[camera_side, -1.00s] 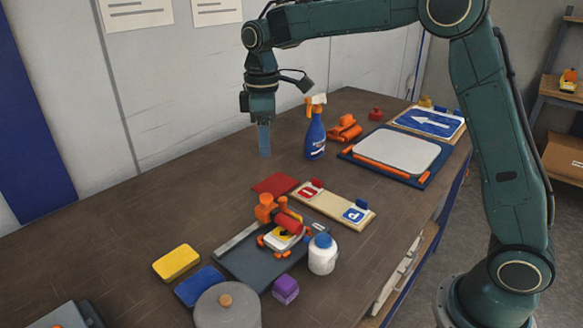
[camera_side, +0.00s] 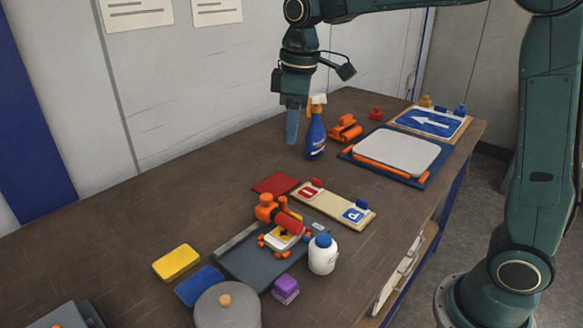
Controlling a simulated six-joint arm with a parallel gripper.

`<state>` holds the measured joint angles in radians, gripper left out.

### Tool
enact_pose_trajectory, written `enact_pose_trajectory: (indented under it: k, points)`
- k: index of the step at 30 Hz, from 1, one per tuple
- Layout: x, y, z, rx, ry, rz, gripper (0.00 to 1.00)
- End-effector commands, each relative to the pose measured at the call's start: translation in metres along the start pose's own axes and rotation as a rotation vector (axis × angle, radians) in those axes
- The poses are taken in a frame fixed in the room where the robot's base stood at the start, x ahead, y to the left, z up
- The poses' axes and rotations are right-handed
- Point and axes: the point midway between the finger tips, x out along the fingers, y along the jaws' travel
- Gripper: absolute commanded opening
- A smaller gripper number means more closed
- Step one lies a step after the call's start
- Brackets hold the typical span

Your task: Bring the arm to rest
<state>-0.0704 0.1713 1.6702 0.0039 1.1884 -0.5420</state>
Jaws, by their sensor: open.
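My gripper (camera_side: 291,127) points down above the far part of the brown bench, just left of a blue spray bottle (camera_side: 315,135). Its fingers overlap from this side, and nothing shows between them. It appears apart from the bottle and the bench top. My arm reaches in from the upper right, and part of it runs out of the top of the picture.
Near the gripper are an orange clamp-like tool (camera_side: 345,128) and a white panel in a blue frame (camera_side: 397,154). A blue arrow sign (camera_side: 430,122) lies farther back. Closer stand a white bottle (camera_side: 322,254), a grey lidded pot (camera_side: 228,308) and a dark tray (camera_side: 245,262). The bench's left middle is clear.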

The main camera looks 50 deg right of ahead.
Motion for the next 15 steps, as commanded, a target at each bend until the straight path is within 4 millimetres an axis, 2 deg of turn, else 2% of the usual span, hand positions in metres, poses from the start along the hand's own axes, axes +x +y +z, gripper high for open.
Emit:
enact_pose_trajectory:
  k: [6, 15]
  points:
    - [-0.023, -0.018, 0.041, 0.107, 0.060, 0.034, 0.50]
    - [-0.039, -0.046, 0.096, 0.253, 0.145, 0.072, 0.50]
